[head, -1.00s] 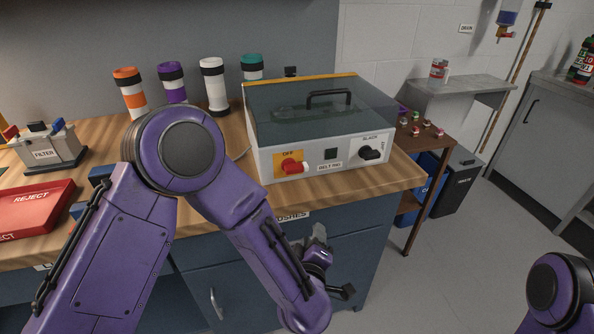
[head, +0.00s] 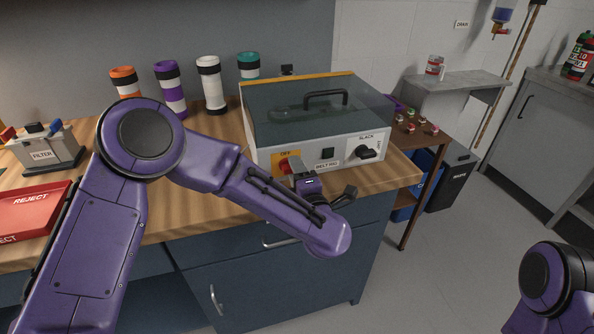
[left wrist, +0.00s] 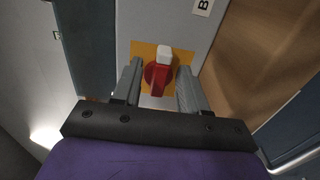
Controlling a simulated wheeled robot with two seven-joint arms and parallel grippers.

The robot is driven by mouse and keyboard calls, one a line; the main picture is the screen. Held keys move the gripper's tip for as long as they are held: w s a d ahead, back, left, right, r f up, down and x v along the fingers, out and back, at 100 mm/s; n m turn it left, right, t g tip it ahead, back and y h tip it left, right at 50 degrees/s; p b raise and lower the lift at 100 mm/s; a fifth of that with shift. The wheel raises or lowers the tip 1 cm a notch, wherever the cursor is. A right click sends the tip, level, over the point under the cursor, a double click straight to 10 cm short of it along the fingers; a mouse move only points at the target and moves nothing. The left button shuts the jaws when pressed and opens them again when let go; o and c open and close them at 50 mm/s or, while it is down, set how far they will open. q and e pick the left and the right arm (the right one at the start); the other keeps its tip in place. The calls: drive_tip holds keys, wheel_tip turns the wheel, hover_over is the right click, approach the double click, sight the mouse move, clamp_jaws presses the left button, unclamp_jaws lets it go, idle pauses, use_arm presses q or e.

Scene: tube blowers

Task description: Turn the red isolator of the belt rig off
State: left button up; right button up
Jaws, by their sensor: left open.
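The belt rig (head: 310,148) is a pale box with a clear dark lid and a black handle, standing on the wooden bench. Its red isolator (head: 284,166) sits on a yellow plate marked OFF at the front left; my gripper partly covers it in the head view. In the left wrist view the red isolator (left wrist: 157,77) has a pale tip pointing up the picture. My left gripper (head: 296,168) is open in front of it. Its fingers (left wrist: 160,72) stand on either side of the knob; contact cannot be told. My right gripper is out of view.
A black rotary knob (head: 365,152) is on the rig's front right. Several banded tubes (head: 210,85) stand behind left. A filter unit (head: 45,150) and a red reject tray (head: 35,210) are at the left. Right of the bench are a small table (head: 425,135) and bins.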

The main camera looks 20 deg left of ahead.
use_arm(q)
clamp_jaws()
drive_tip(key=shift+f+n+b, duration=0.1)
drive_tip(key=shift+n+b, duration=0.7)
drive_tip(key=shift+b, duration=0.15)
drive_tip(key=n+b, duration=0.5)
drive_tip(key=b, duration=0.1)
drive_tip(key=n+b, duration=0.4)
drive_tip(key=b, duration=0.2)
drive_tip(key=a+r+n+b, duration=0.1)
drive_tip(key=n+b, duration=0.4)
drive_tip(key=shift+s+n+b, duration=0.3)
drive_tip(key=shift+b, duration=0.1)
drive_tip(key=shift+a+r+n+b, duration=0.1)
drive_tip(key=shift+r+n+b, duration=0.1)
drive_tip(key=shift+n+b, duration=0.9)
unclamp_jaws()
